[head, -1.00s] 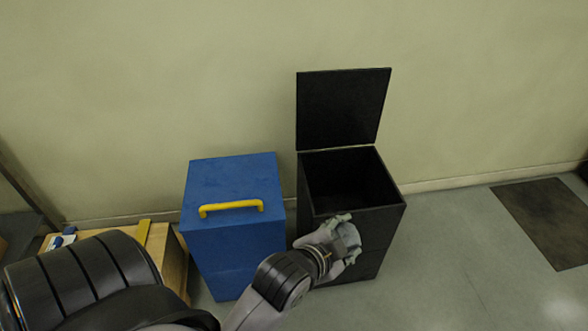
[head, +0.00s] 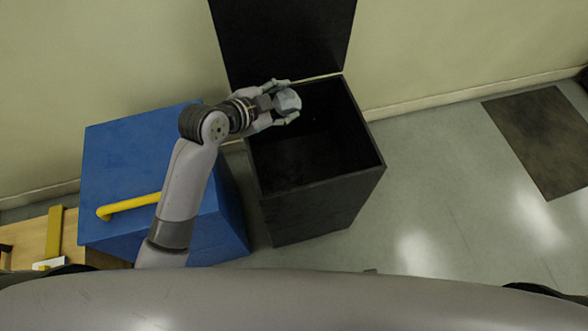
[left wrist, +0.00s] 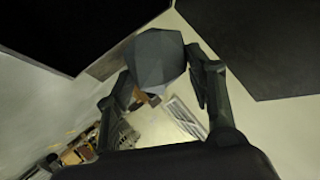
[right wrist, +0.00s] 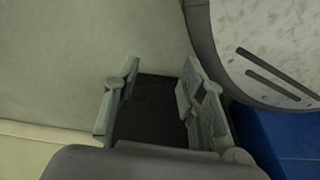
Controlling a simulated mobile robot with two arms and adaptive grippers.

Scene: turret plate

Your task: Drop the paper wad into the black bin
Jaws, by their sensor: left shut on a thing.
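The paper wad (head: 287,101) is a small grey faceted lump. My left gripper (head: 283,103) is shut on it, and in the head view they appear over the back left part of the bin's opening. The wad also shows between the fingers in the left wrist view (left wrist: 158,58). The black bin (head: 315,205) stands on the floor with its lid (head: 285,35) raised against the wall. I see only dark walls inside it. My right gripper (right wrist: 155,100) shows in the right wrist view with its fingers apart and nothing between them.
A blue box (head: 125,160) with a yellow handle (head: 130,205) stands left of the bin, under my left arm. A wooden crate (head: 35,235) is at the far left. A dark mat (head: 540,140) lies at the right, with free floor between it and the bin.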

